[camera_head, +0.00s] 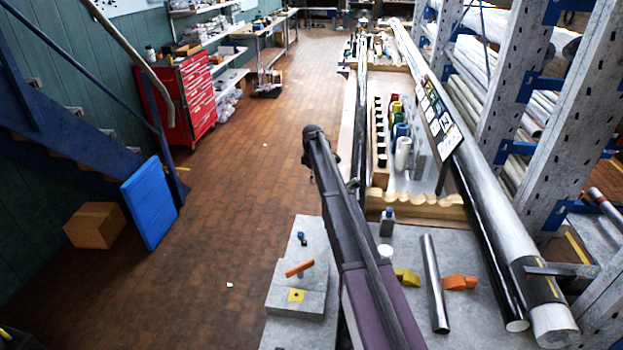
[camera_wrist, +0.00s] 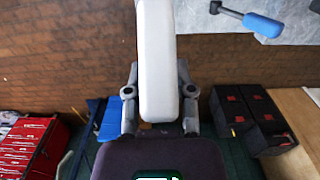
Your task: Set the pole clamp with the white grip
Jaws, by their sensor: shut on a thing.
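In the wrist view, a long white grip (camera_wrist: 156,50) with a rounded end runs down from the top edge. My gripper (camera_wrist: 158,98) is shut on it, with one grey finger on each side near its rounded end. The rest of the clamp and the pole it belongs to are outside the wrist view. In the head view, my dark arm reaches away from the bottom edge, and I cannot make out the gripper or white grip there.
A blue handle (camera_wrist: 263,25) on a dark stem lies near a grey surface in the wrist view. In the head view, a grey stepped block (camera_head: 297,306) carries an orange bar (camera_head: 299,268). A steel tube (camera_head: 434,285) and long poles lie to the right. The brown floor (camera_head: 235,215) is largely clear.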

